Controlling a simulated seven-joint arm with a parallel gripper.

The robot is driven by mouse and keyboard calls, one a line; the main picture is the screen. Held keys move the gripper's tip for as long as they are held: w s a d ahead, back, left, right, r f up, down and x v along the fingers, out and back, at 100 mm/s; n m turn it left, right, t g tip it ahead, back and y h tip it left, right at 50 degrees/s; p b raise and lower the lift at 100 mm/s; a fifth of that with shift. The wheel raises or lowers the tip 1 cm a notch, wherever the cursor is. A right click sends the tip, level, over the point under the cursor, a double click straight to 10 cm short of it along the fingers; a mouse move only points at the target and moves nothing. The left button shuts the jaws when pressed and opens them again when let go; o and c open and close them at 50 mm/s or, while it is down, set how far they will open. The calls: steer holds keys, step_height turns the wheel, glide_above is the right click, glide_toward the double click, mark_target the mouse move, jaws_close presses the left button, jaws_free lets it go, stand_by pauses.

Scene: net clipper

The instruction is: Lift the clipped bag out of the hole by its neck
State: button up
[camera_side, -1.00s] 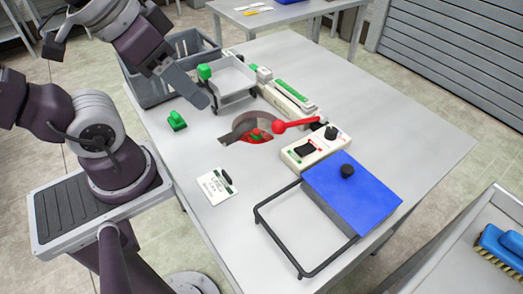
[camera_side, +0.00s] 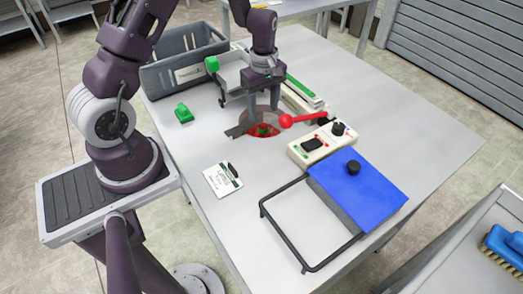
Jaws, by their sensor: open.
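The round hole (camera_side: 256,116) is in the table's middle. In it I see the red bag (camera_side: 265,131) with a small green piece (camera_side: 263,129) at its top, likely the clipped neck; the rest of the bag is below the table surface. My gripper (camera_side: 263,112) points down over the hole with its two fingers apart. The fingertips are just above or at the green piece, and I cannot tell whether the neck is between them. A red-knobbed lever (camera_side: 305,118) reaches to the hole's right edge.
A grey crate (camera_side: 185,68) and a wire-legged tray (camera_side: 232,72) stand behind. A white control box (camera_side: 322,143) and blue plate on a black frame (camera_side: 355,190) are at the right. A green block (camera_side: 183,113) and label card (camera_side: 222,180) lie left.

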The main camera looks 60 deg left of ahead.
mark_target(264, 123)
steer(key=f, duration=0.6)
steer(key=shift+s+d, duration=0.15)
steer(key=shift+d, duration=0.2)
jaws_close()
